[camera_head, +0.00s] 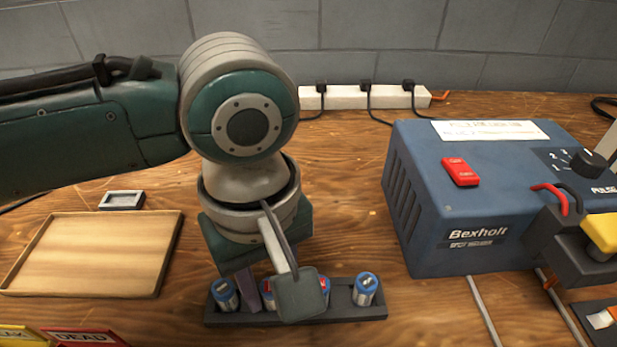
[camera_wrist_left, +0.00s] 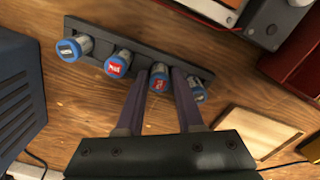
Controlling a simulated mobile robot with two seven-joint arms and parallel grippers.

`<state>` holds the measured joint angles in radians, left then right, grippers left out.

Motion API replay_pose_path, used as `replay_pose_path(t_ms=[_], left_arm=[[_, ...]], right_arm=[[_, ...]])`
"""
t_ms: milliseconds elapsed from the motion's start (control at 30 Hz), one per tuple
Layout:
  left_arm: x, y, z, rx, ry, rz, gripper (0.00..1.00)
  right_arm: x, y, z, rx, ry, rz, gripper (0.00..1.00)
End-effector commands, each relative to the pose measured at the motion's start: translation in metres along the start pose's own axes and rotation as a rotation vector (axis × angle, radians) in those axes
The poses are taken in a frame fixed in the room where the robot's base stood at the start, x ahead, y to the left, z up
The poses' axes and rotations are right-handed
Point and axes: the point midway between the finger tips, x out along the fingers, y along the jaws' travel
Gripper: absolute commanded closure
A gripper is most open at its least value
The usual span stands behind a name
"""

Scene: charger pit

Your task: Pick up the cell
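A dark rack (camera_head: 345,314) holds several upright blue-rimmed cells in a row. The outer cells (camera_head: 365,289) (camera_head: 224,293) have pale tops; the middle ones show red tops. My left gripper (camera_wrist_left: 160,74) points down over the rack. In the left wrist view its two fingers stand either side of a red-topped cell (camera_wrist_left: 158,84), with a narrow gap apparent, so it looks open around that cell. The cell still sits in the rack. In the head view this cell (camera_head: 267,290) is partly hidden by the gripper. My right gripper is in neither view.
A blue spot welder (camera_head: 420,200) stands to the right of the rack. Yellow and red bins (camera_head: 85,338) edge the front left. A power strip (camera_head: 345,97) runs along the back.

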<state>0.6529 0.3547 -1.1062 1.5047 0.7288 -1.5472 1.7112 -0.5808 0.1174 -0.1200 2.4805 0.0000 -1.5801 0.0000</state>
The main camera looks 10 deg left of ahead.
Motion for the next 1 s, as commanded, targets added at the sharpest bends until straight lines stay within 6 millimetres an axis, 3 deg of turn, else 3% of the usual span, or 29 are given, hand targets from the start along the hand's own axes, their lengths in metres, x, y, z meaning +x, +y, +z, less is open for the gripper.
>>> replay_pose_path(t_ms=[33,300,767,1000], left_arm=[[0.0,0.0,0.0,0.0,0.0,0.0,0.71],[0.0,0.0,0.0,0.0,0.0,0.0,1.0],[-0.001,0.0,0.0,0.0,0.0,0.0,1.0],[-0.018,0.001,0.0,0.001,-0.001,0.002,1.0]], right_arm=[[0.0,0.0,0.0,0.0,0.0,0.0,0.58],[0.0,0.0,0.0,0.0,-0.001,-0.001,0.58],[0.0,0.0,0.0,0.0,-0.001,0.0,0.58],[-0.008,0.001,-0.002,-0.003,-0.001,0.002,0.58]])
